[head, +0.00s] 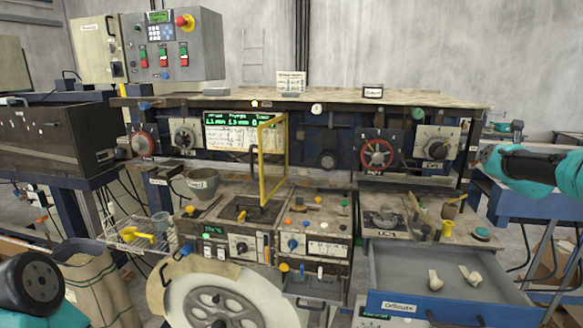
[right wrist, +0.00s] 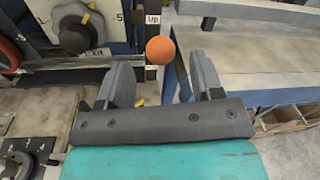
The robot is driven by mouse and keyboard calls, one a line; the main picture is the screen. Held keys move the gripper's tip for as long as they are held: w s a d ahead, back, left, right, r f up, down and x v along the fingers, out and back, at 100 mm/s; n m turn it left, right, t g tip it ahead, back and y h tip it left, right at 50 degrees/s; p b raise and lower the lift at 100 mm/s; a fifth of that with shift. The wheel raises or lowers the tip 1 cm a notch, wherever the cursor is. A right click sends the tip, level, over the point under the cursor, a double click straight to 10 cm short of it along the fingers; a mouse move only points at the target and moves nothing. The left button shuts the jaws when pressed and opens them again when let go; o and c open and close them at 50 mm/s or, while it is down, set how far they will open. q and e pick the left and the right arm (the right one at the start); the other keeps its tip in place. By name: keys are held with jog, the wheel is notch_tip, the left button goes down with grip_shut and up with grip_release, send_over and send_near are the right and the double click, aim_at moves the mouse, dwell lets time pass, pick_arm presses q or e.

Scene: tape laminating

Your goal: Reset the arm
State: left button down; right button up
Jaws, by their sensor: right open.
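My right arm comes in from the right edge of the head view. My right gripper (head: 487,156) is at the right end of the machine panel, beside a round dial (head: 437,147). In the right wrist view the right gripper (right wrist: 161,72) is open, its two dark fingers apart. An orange ball knob (right wrist: 160,50) shows between and just beyond the fingertips, near an "Up" label. I cannot tell whether either finger touches it. Only a black and teal part of my left arm shows at the lower left of the head view; its gripper is out of view.
An open blue drawer (head: 440,280) with two pale pieces juts out below the right side. A yellow frame (head: 272,158) stands upright at the machine's middle. A large white wheel (head: 185,310) is at the front. A blue bench (right wrist: 245,75) lies right of the right gripper.

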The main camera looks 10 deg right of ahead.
jog(key=shift+w+d, duration=0.4)
jog(key=shift+w, duration=0.2)
